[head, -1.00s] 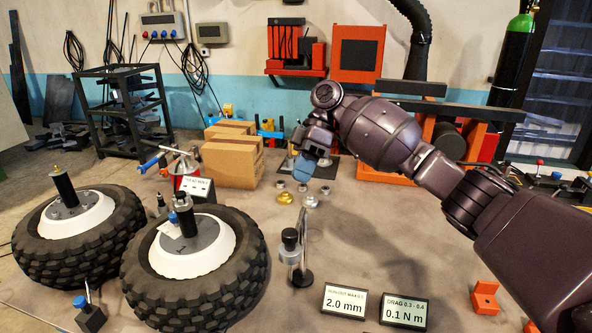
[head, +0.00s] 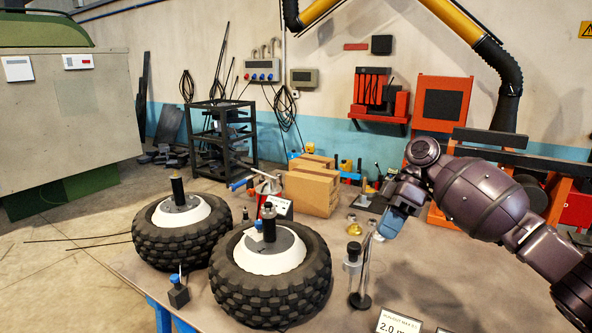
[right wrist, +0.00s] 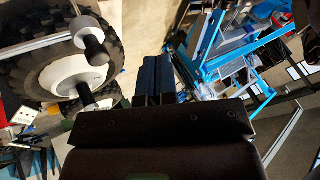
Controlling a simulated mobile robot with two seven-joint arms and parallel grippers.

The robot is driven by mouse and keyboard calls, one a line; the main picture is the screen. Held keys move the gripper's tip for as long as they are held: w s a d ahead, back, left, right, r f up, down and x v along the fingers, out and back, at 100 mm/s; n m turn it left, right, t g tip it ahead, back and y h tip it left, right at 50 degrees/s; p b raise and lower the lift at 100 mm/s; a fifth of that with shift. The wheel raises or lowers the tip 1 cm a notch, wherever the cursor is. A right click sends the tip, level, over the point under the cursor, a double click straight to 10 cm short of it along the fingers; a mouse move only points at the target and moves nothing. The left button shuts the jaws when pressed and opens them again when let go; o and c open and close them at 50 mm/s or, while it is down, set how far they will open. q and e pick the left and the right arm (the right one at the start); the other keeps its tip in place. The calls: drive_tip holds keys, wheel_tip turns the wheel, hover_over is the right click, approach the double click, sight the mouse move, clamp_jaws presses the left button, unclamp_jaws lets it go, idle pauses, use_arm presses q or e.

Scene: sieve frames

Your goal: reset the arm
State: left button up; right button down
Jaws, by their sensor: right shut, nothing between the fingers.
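My right arm comes in from the right in the head view, and its gripper (head: 388,224) hangs over the back right part of the table, fingers pointing down. Its fingers also show in the right wrist view (right wrist: 154,75), side by side and shut with nothing between them. The gripper is to the right of the metal stand with the dark knob (head: 354,252) and clear of it as far as I can tell. My left gripper is out of both views.
Two black tyres with white hubs, one at left (head: 182,238) and one nearer (head: 270,284), lie on the table (head: 335,318). Cardboard boxes (head: 312,190) stand behind them. A display card (head: 398,324) sits at the front right. A black rack (head: 222,140) stands by the wall.

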drive_tip(key=s+a+f+m+t+h, duration=0.1)
drive_tip(key=s+f+m+t, duration=0.15)
drive_tip(key=s+f, duration=0.9)
drive_tip(key=s+a+f+m+t, duration=0.1)
drive_tip(key=s+a+f+m, duration=0.15)
drive_tip(key=s+f, duration=0.9)
drive_tip(key=s+d+f+m+t+h, duration=0.3)
drive_tip(key=s+d+m+t+h, duration=0.25)
drive_tip(key=s+d+m, duration=0.85)
drive_tip(key=w+f+n+t, duration=0.1)
drive_tip(key=w+f+t, duration=0.2)
drive_tip(key=f, duration=0.2)
drive_tip(key=w+a+f+n+t, duration=0.1)
drive_tip(key=w+f+n+t, duration=0.1)
drive_tip(key=f+t, duration=0.2)
drive_tip(key=shift+w+a+f+n, duration=0.3)
drive_tip(key=shift+w+f, duration=0.1)
drive_tip(key=shift+f, duration=0.3)
